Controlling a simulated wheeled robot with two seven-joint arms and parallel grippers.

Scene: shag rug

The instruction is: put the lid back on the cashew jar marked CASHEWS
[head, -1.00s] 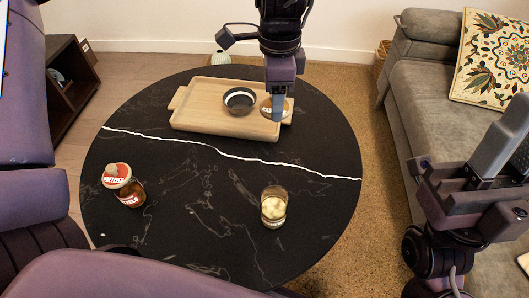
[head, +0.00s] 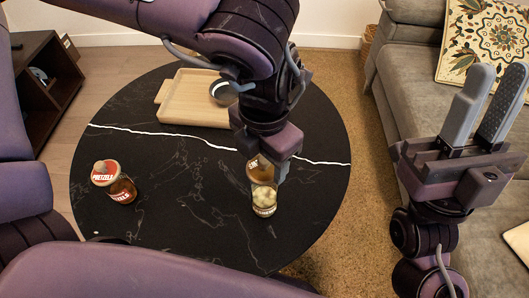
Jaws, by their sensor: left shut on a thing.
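The cashew jar (head: 264,203) stands upright on the black table, a clear glass with pale nuts inside and a small label too small to read well. My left gripper (head: 273,172) is shut on a brown round lid (head: 259,172) with a small label. It holds the lid over the jar's mouth; in the head view the lid overlaps the jar's top, and I cannot tell whether they touch. The jar's rim is partly hidden. My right gripper (head: 497,75) is open and empty, its fingers pointing up, off the table at the right.
A wooden tray (head: 190,110) lies at the back, with a dark bowl (head: 222,92) partly behind my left arm. The table (head: 190,225) between the jars is clear.

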